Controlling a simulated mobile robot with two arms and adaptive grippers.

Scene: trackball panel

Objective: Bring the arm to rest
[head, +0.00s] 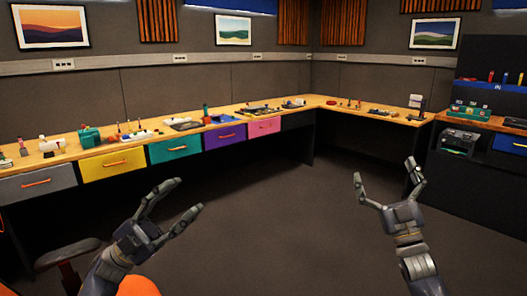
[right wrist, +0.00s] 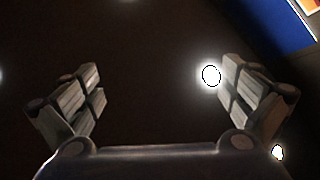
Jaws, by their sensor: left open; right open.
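My left gripper (head: 183,196) is open and empty over the dark floor in the lower left of the head view. My right gripper (head: 385,172) is open and empty in the lower right of the head view, its fingers spread and pointing up in the picture. In the right wrist view the same gripper (right wrist: 165,88) shows two fingers wide apart with nothing between them. Both grippers are apart from the furniture in the picture. No trackball panel can be made out clearly among the small items.
A long wooden workbench (head: 328,101) with coloured drawers and several small items runs along the back walls. A dark shelf unit (head: 488,61) stands at the right. A chair with a dark armrest (head: 68,252) is at the lower left. The middle floor (head: 270,215) is clear.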

